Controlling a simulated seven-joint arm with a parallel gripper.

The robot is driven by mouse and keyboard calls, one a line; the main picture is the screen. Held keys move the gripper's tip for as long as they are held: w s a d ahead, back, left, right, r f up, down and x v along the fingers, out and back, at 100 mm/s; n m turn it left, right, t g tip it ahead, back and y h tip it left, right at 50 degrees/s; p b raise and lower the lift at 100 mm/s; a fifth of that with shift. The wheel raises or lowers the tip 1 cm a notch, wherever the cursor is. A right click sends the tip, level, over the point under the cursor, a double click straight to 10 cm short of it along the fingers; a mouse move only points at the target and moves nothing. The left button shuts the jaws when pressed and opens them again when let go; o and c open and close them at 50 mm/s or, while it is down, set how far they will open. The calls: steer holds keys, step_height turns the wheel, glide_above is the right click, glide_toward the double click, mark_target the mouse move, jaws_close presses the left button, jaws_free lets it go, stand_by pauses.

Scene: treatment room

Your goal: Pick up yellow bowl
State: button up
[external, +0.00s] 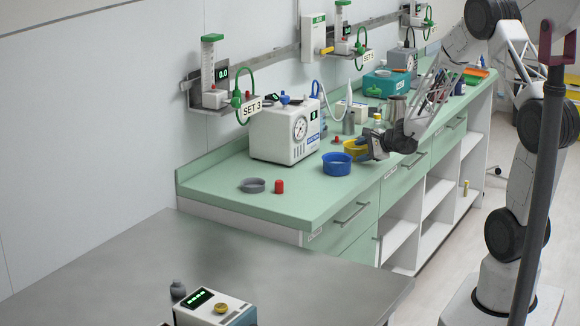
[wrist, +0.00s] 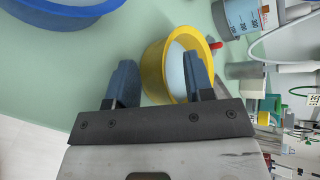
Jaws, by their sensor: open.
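The yellow bowl (external: 354,145) stands on the green counter, partly hidden behind my gripper (external: 370,148) in the external view. In the wrist view the yellow bowl (wrist: 152,72) lies between and beyond the two blue fingers of my gripper (wrist: 159,62). The fingers are apart. The left finger is outside the bowl, left of its wall. The right finger overlaps the bowl's opening, near its right side. I cannot tell how deep the fingertips reach or whether they touch the bowl.
A blue bowl (external: 337,164) stands close to the yellow one; it also shows in the wrist view (wrist: 65,14). A white device with a gauge (external: 284,132) stands behind. A grey dish (external: 252,185) and a red object (external: 279,186) lie to the left. The counter's front left is clear.

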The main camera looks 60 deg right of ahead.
steer(key=shift+c, duration=0.2)
jaws_close()
steer(key=shift+r, duration=0.1)
steer(key=shift+r, duration=0.8)
step_height(320, 180, up, 2)
steer(key=shift+r, duration=0.1)
steer(key=s+a, duration=0.3)
steer(key=s, duration=0.4)
steer(key=s+a+r, duration=0.1)
steer(key=s+a, duration=0.2)
steer(key=s, duration=0.4)
steer(key=shift+s+a, duration=0.2)
steer(key=shift+a, duration=0.2)
